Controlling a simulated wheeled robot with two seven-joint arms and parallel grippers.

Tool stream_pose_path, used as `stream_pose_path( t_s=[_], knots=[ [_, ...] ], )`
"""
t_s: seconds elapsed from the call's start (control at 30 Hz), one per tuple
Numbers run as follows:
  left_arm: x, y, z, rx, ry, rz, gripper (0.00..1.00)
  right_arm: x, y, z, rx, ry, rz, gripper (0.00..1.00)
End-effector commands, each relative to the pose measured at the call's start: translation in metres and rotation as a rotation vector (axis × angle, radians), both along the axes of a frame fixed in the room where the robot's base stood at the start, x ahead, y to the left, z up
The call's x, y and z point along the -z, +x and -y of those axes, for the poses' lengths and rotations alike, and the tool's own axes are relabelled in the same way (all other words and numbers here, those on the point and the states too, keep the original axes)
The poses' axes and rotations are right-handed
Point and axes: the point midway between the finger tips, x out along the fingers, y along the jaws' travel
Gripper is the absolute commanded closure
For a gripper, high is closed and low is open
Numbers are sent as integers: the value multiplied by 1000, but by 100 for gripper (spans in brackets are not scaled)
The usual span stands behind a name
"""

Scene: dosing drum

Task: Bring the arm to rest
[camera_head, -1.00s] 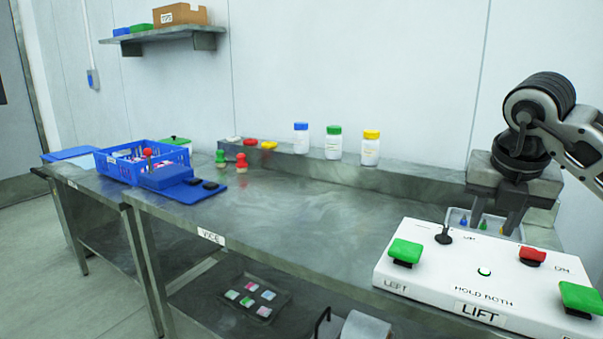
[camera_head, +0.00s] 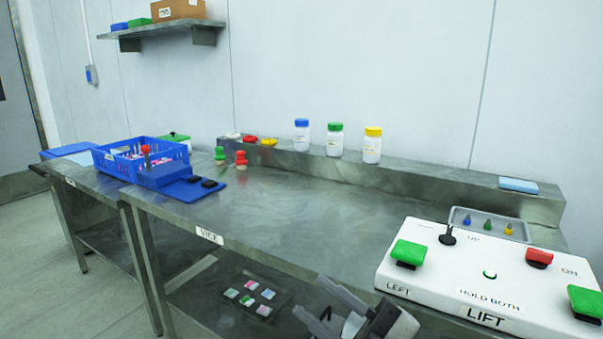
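My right gripper (camera_head: 308,295) shows at the bottom centre, low in front of the bench (camera_head: 290,215). Its two grey fingers point up and left and stand apart, with nothing visible between them. The rest of my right arm is out of the picture, below the frame. My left gripper is not in view.
A white LIFT control box (camera_head: 470,280) with green and red buttons stands at the bench's right, before a small grey tray (camera_head: 462,216). A blue basket (camera_head: 125,160) stands left. Three capped bottles (camera_head: 334,142) line the back ledge. The bench middle is clear.

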Motion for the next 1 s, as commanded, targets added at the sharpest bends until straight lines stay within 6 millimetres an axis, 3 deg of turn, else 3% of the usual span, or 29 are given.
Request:
stream_pose_path(
  t_s=[0.1, 0.17, 0.3, 0.43, 0.53, 0.63, 1.0],
  knots=[
    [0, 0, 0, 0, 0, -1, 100, 64, 8, 44, 279, 187, -390, 65],
    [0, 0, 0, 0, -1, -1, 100, 105, 3, 64, 401, 232, -589, 65],
    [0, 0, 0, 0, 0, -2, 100, 191, -36, 95, 588, 257, -982, 65],
    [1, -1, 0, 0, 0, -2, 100, 243, -80, 106, 668, 244, -1243, 65],
    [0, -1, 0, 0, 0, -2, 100, 264, -104, 109, 694, 231, -1362, 65],
    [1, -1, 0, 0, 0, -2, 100, 273, -116, 109, 702, 225, -1419, 65],
    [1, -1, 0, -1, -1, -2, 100, 274, -117, 109, 702, 224, -1423, 65]
  ],
)
